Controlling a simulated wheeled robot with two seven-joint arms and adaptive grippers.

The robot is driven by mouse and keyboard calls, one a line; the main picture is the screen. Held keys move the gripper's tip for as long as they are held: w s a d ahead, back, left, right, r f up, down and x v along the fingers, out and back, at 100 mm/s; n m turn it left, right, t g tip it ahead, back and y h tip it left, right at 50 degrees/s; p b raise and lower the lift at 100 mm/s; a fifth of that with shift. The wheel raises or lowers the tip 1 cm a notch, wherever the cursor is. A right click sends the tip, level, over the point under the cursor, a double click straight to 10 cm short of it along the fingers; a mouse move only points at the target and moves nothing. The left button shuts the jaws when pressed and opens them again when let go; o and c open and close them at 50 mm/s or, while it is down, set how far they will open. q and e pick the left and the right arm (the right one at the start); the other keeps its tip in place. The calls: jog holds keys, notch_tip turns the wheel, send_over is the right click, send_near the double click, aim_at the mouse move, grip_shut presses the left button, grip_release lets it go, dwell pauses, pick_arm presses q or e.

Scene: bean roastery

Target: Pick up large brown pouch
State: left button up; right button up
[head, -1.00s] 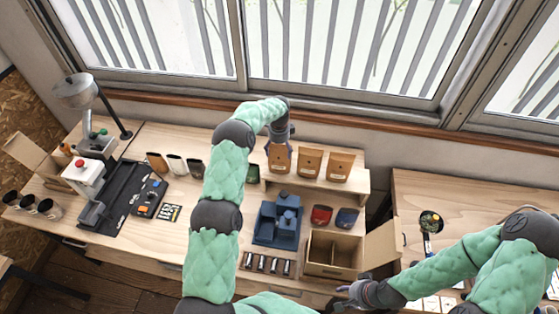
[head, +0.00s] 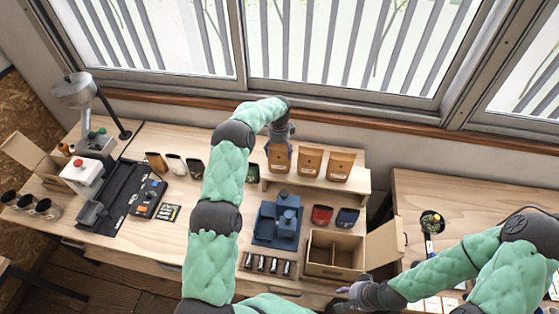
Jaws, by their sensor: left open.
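Three large brown pouches stand in a row on the raised wooden shelf at the back: a left one (head: 279,160), a middle one (head: 310,162) and a right one (head: 341,166). My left gripper (head: 279,144) is at the top of the left pouch, pointing down, its fingers open around or just in front of the pouch top. The arm hides part of that contact. My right gripper (head: 350,293) is low in the picture by the front edge of the table, away from the pouches. Its finger opening is too small to tell.
An open cardboard box (head: 334,254) stands at the front, its flap out to the right. A blue device (head: 277,222), a red pouch (head: 321,215) and a dark blue pouch (head: 347,218) are below the shelf. A grinder (head: 95,140) stands at the left.

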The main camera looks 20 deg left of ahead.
pick_arm(q)
jog(key=c, duration=1.8)
jog(key=shift+o, duration=0.2)
